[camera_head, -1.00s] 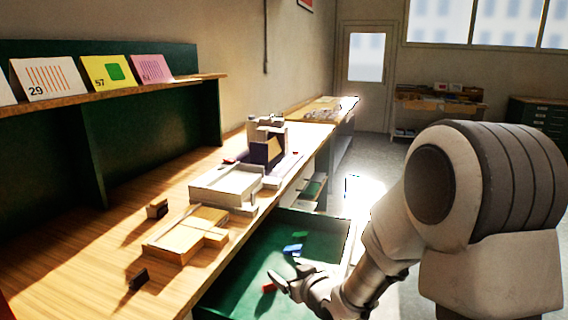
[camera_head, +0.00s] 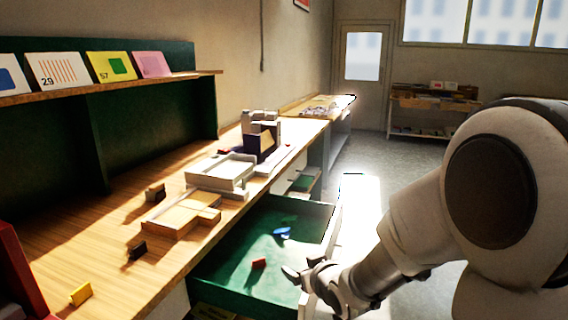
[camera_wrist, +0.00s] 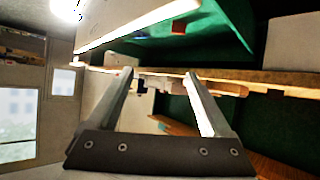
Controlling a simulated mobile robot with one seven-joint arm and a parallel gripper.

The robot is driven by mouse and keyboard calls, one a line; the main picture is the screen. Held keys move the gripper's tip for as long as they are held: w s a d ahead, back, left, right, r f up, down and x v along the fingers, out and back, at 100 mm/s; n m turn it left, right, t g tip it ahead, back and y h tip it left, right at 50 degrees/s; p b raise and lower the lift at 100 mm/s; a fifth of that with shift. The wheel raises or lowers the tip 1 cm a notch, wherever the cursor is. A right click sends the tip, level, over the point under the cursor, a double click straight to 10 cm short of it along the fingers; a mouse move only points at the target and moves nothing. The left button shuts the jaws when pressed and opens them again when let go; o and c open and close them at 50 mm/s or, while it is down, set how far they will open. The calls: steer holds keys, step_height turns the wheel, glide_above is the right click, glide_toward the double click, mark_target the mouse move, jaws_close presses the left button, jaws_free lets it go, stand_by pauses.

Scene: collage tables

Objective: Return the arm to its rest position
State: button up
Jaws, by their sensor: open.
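My gripper (camera_head: 305,272) is open and empty in the head view. It is by the right side of the open green drawer (camera_head: 235,275), to the right of a small red piece (camera_head: 259,263) in it. The wrist view shows both fingers spread, with nothing held between their tips (camera_wrist: 157,80). My arm reaches in from the right of the head view, and its large pale links hide part of the floor.
A blue piece (camera_head: 282,233) also lies in the drawer. The wooden worktop (camera_head: 85,235) carries a pale tray (camera_head: 222,172), wooden blocks (camera_head: 182,217) and a yellow block (camera_head: 81,294). Cards stand on the shelf above. Open floor (camera_head: 405,165) lies beyond my arm.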

steer(key=s+d+r+m+g+h+b, duration=0.2)
steer(key=s+d+r+h+b, duration=0.15)
steer(key=s+d, duration=0.45)
steer(key=s+d+f+m+g+b, duration=0.2)
steer(key=s+m+g+b, duration=0.15)
steer(key=s, duration=1.45)
step_height(320, 180, up, 22)
steer(key=s+p, duration=0.1)
steer(key=p, duration=1.9)
steer(key=shift+a+f+n+p, duration=0.2)
steer(key=shift+n+p, duration=0.1)
steer(key=shift+n, duration=0.15)
steer(key=shift+s+g, duration=0.1)
steer(key=shift+g, duration=0.15)
